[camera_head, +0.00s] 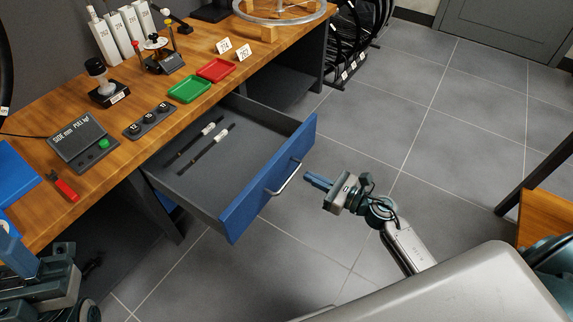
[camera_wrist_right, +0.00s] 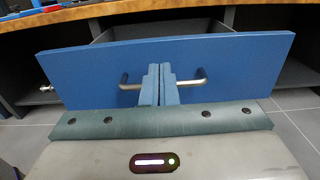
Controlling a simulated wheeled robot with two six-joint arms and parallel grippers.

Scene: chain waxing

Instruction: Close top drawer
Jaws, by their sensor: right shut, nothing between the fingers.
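The top drawer (camera_head: 267,179) has a blue front and a grey tray, and it is pulled out from under the wooden workbench. Two dark pen-like tools lie inside it. Its metal bar handle (camera_head: 284,179) is on the blue front. My right gripper (camera_head: 308,179) is shut and empty, pointing at the drawer front close to the handle. In the right wrist view the shut fingers (camera_wrist_right: 158,84) show in front of the handle's middle (camera_wrist_right: 192,80); I cannot tell whether they touch it. My left arm shows at the lower left, with a blue fingertip (camera_head: 18,252) near the bench edge.
The workbench (camera_head: 120,165) holds a green tray (camera_head: 189,89), a red tray (camera_head: 216,70), a grey control box (camera_head: 84,143) and a red clip (camera_head: 62,187). Tiled floor (camera_head: 400,90) is open to the right of the drawer. A wooden surface (camera_head: 545,220) stands at the right.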

